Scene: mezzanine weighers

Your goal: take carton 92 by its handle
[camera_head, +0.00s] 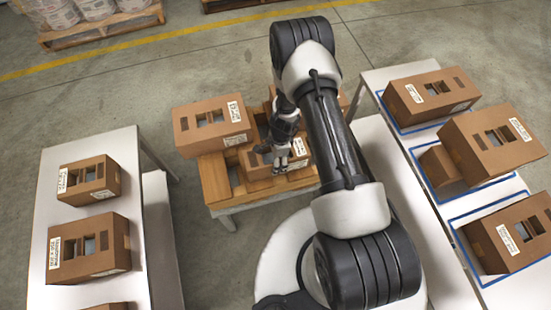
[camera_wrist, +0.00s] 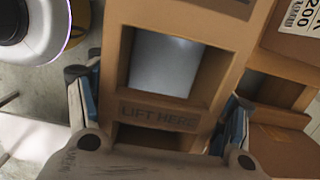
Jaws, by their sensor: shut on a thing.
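A brown carton (camera_head: 256,165) sits on the low wooden stand, under my gripper (camera_head: 282,160). In the wrist view this carton (camera_wrist: 112,60) fills the middle, with a square opening and a handle bar (camera_wrist: 158,115) marked "LIFT HERE". My gripper's blue-padded fingers (camera_wrist: 160,100) stand on either side of the bar, and it is shut on the handle. The carton's number cannot be read, so I cannot tell from its label whether it is carton 92. My arm and gripper hide part of its top.
A neighbouring carton (camera_head: 210,125) stands close behind on the stand (camera_head: 215,185). Another carton with a label ending "200" (camera_wrist: 302,14) is at the right in the wrist view. White tables with cartons flank me at left (camera_head: 140,225) and right (camera_head: 385,140).

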